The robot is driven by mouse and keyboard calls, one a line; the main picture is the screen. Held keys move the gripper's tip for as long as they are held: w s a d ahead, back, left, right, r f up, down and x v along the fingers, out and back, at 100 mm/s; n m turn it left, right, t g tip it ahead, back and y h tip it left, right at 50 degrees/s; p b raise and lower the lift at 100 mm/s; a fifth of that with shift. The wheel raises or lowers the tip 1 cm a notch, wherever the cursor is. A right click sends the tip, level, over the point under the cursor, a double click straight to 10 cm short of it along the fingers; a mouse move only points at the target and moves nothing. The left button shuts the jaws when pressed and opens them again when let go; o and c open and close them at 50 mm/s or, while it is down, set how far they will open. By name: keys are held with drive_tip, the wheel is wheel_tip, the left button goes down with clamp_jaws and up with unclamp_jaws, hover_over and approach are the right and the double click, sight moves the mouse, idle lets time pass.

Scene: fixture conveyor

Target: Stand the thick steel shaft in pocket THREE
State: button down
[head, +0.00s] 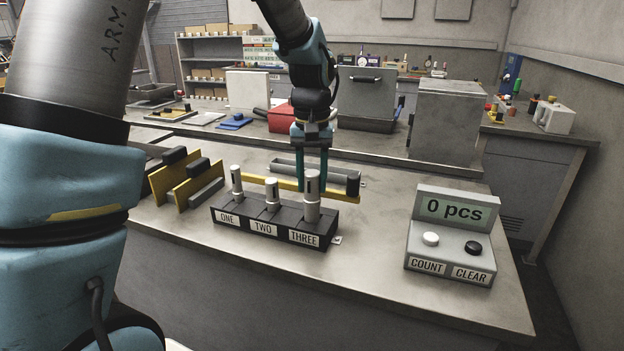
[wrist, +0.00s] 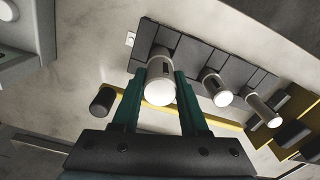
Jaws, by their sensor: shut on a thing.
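The thick steel shaft (head: 312,199) stands upright at pocket THREE of the black fixture block (head: 262,235); its lower end is hidden in the pocket or behind the rim. My gripper (head: 312,182) is shut on its upper part from above. In the wrist view the shaft (wrist: 160,90) sits between the two green fingers of my gripper (wrist: 161,88). A thin shaft (head: 236,182) stands in pocket ONE and a shorter shaft (head: 272,194) in pocket TWO. The wrist view shows these two shafts to the right.
A yellow bar with a dark end knob (head: 353,185) lies behind the block. Yellow and black racks (head: 185,180) stand to the left. A counter box (head: 450,235) reading "0 pcs", with COUNT and CLEAR buttons, stands at the right. The bench between the block and counter is mostly clear.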

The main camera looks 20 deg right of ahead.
drive_tip(key=shift+f+b, duration=0.7)
drive_tip(key=shift+f, duration=0.6)
idle(1.2)
drive_tip(key=shift+c, duration=1.8)
unclamp_jaws()
wheel_tip(320, 180, up, 11)
drive_tip(key=shift+f+b, duration=0.1)
drive_tip(key=shift+b, duration=0.6)
drive_tip(key=w+a+f+n, duration=0.1)
drive_tip(key=a+f, duration=0.3)
drive_tip(key=a, duration=0.4)
drive_tip(key=w+a+f+n, duration=0.1)
drive_tip(key=a+f, duration=0.2)
drive_tip(key=a, duration=0.5)
drive_tip(key=s+a+f+n, duration=0.1)
drive_tip(key=s+a+f, duration=0.2)
drive_tip(key=a, duration=0.4)
drive_tip(key=s+a+f+n+t, duration=0.1)
drive_tip(key=s+a+f, duration=0.2)
drive_tip(key=a, duration=0.4)
drive_tip(key=shift+f+t, duration=0.2)
drive_tip(key=shift+t, duration=0.1)
